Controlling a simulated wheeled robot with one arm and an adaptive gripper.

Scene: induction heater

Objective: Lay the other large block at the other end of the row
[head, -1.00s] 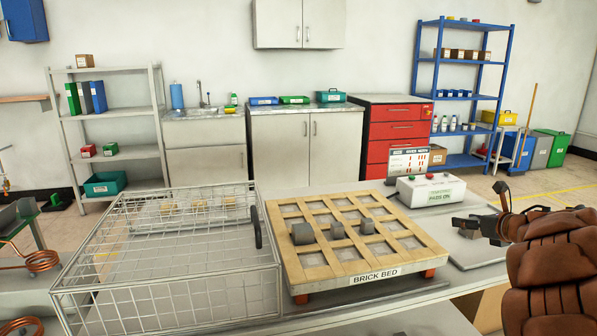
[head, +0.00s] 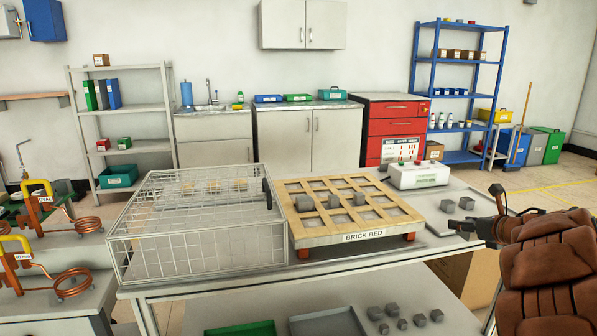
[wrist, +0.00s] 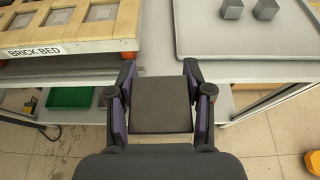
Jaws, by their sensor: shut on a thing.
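My gripper (wrist: 160,100) is shut on a dark grey large block (wrist: 161,106), one finger on each side, in the wrist view. It is over the front edge of the bench, right of the brick bed (wrist: 66,48). In the head view my gripper (head: 465,212) is at the right, and the held block is hard to make out there. The brick bed (head: 346,238) is a wooden grid carrying a short row of grey blocks: a large block (head: 304,202) at the left, then a small block (head: 333,201) and another small block (head: 359,199).
A wire cage (head: 195,240) stands left of the bed. A white control box (head: 418,175) stands behind right. A grey tray (wrist: 245,45) with two blocks lies ahead right. The lower shelf holds a green tray (head: 240,329) and several small blocks (head: 393,310).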

